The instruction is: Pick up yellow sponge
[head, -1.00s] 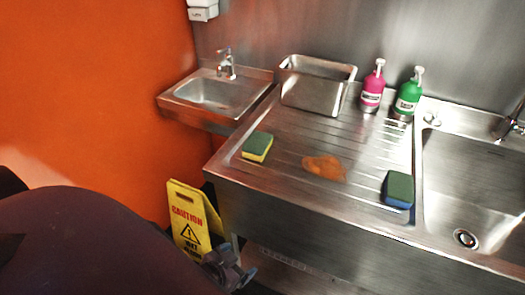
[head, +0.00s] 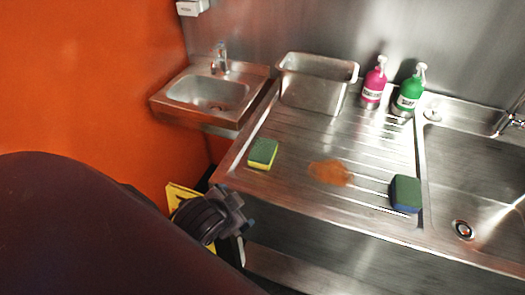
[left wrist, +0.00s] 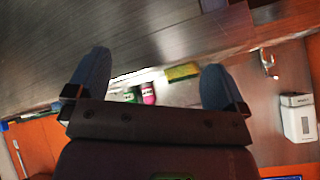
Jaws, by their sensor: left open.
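The yellow sponge (head: 262,154), with a green top, lies on the left part of the steel drainboard (head: 290,180). It also shows in the left wrist view (left wrist: 182,72), between my fingers in the picture but beyond them. My left gripper (left wrist: 153,82) is open and empty, with a blue fingertip on each side. In the head view my left gripper (head: 243,211) is in front of the drainboard's front left corner, apart from the sponge. My arm hides part of the lower left. My right gripper is not in view.
A blue sponge (head: 405,194) with a green top lies at right by the large sink (head: 470,180). An orange-brown stain (head: 330,172) lies between the sponges. A steel bin (head: 315,85), pink bottle (head: 374,85) and green bottle (head: 408,92) stand behind. A yellow caution sign (head: 174,196) is partly hidden.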

